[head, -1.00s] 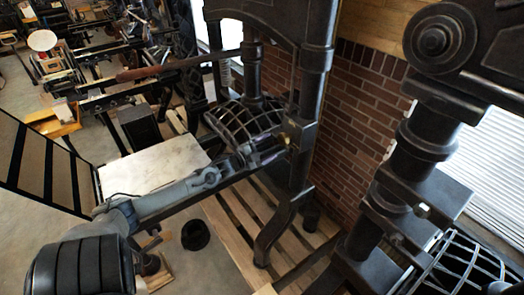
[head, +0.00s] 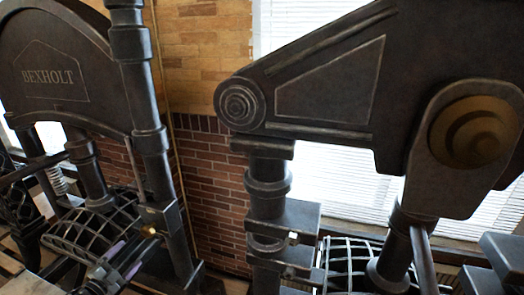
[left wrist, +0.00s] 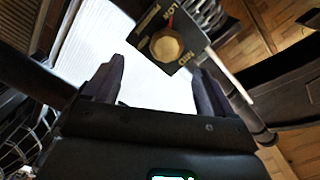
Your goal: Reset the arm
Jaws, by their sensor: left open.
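My left gripper (head: 128,259) shows small at the lower left of the head view, in front of the black press lettered BEXHOLT (head: 48,77). It is near a small brass fitting (head: 148,231) on that press's post. In the left wrist view my left gripper (left wrist: 157,66) is open, with nothing between its fingers. Beyond its fingertips is a black plate marked LOW and MID with a round brass knob (left wrist: 167,45). I cannot tell whether the gripper touches anything. My right gripper is not in view.
A large black press (head: 330,90) with a bronze round boss (head: 474,133) fills the right of the head view. A brick wall (head: 215,180) and a bright window with blinds (head: 345,180) stand behind. Curved black ribs (head: 85,235) lie close to my left gripper.

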